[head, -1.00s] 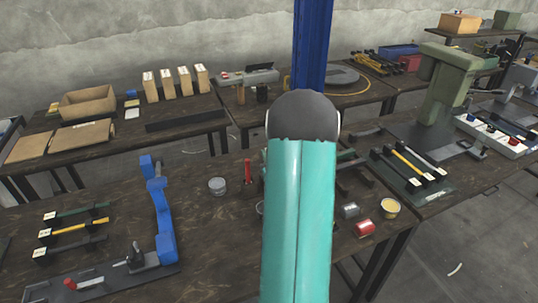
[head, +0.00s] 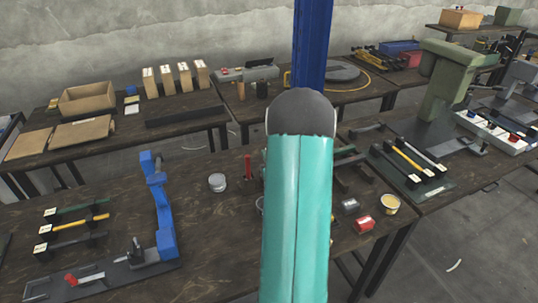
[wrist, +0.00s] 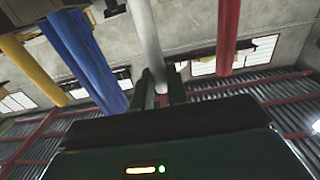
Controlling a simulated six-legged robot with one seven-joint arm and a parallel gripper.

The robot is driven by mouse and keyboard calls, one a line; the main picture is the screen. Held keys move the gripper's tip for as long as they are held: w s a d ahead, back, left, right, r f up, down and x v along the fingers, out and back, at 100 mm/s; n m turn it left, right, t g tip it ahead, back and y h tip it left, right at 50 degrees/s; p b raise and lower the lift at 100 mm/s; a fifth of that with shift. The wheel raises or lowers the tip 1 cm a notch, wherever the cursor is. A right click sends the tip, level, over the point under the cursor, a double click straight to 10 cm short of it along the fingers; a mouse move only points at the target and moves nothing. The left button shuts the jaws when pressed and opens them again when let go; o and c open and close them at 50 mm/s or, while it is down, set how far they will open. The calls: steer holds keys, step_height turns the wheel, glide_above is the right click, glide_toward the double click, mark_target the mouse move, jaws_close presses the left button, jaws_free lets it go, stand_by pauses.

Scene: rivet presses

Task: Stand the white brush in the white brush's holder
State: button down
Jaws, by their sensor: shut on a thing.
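In the wrist view, the fingers of my gripper (wrist: 161,88) close around a white, round rod, which I take to be the white brush (wrist: 144,38). Its far end runs out of the top of the picture. Blue (wrist: 85,58), yellow (wrist: 32,68) and red (wrist: 228,35) rods show around it in that view. In the head view, my teal arm hides the gripper and the white brush. A red upright rod (head: 248,168) stands on the near bench just left of my arm. I cannot make out the white brush's holder.
On the near bench, a grey tin (head: 217,182) stands left of my arm. A blue press (head: 163,205) is farther left. A red tin (head: 364,223) and an open yellow tin (head: 390,204) stand at the right edge. A green press (head: 443,80) is at the right.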

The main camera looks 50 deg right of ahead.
steer(key=shift+f, duration=0.35)
steer(key=c, duration=1.3)
jaws_free()
steer(key=shift+s, duration=0.1)
steer(key=v, duration=1.3)
steer(key=shift+s+a, duration=0.2)
steer(key=shift+s, duration=0.05)
